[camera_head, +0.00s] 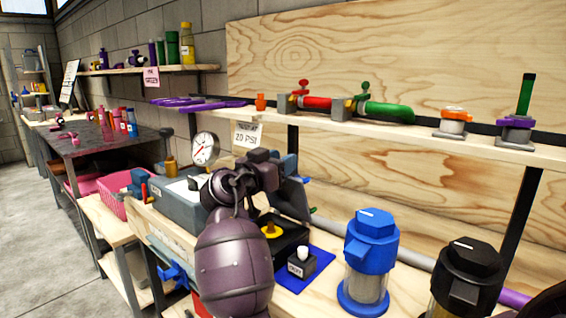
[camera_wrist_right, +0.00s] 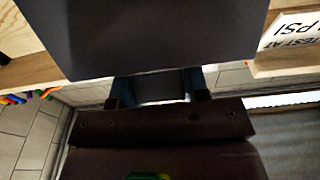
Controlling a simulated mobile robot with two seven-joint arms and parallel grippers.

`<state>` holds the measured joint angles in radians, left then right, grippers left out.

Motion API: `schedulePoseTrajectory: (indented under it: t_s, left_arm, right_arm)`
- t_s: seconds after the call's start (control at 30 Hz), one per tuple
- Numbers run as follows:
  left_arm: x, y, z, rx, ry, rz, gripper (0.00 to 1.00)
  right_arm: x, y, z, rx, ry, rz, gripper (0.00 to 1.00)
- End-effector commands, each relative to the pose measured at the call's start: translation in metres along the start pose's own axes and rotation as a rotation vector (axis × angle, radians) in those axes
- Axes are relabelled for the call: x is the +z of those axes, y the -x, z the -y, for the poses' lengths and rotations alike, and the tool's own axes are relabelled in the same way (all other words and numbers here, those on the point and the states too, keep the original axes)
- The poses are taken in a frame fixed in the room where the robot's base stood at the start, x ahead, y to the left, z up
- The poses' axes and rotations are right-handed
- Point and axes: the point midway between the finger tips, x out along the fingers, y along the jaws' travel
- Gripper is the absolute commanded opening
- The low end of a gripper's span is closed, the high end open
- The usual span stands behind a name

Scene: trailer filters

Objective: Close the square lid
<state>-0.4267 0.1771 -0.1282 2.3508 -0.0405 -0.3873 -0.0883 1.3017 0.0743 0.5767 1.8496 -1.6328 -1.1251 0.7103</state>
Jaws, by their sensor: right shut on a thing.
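The square lid (camera_head: 291,200) is a dark panel standing tilted up at the back of a low black square box (camera_head: 283,238). The box is open, and a yellow round part shows inside. My right gripper (camera_head: 288,167) is at the lid's upper edge, with my forearm covering part of the box. In the right wrist view the lid (camera_wrist_right: 165,38) fills the top as a dark flat panel. The right gripper's fingers (camera_wrist_right: 160,88) are shut on a narrow dark part of it. My left gripper is not in view.
A grey case (camera_head: 177,203) and a pressure gauge (camera_head: 205,148) stand left of the box. A small white-topped switch (camera_head: 302,262) sits on a blue mat at its right. A blue filter (camera_head: 369,255) and a black filter (camera_head: 468,275) stand further right. A shelf (camera_head: 400,132) runs above.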

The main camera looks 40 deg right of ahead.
Motion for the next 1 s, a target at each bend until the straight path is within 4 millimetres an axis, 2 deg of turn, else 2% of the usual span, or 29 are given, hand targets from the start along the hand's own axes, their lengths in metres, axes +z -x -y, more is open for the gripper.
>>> schedulePoseTrajectory:
  t_s: [0.47, 0.5, 0.63, 0.67, 1.0]
  left_arm:
    - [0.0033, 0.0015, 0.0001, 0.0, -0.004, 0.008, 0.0]
    - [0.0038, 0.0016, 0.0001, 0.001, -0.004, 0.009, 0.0]
    - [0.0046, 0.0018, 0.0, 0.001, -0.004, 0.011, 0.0]
    - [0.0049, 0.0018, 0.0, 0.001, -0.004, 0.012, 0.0]
    - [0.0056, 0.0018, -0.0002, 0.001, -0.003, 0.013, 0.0]
  right_arm:
    - [-0.0017, 0.0044, 0.0004, -0.002, -0.002, 0.002, 0.0]
    - [-0.0018, 0.0044, 0.0004, -0.002, -0.002, 0.002, 0.46]
    - [-0.0016, 0.004, 0.0003, -0.001, -0.002, 0.002, 0.65]
    - [-0.0015, 0.0039, 0.0003, -0.001, -0.002, 0.002, 0.68]
    - [-0.0003, 0.003, -0.0001, 0.0, 0.0, 0.002, 0.68]
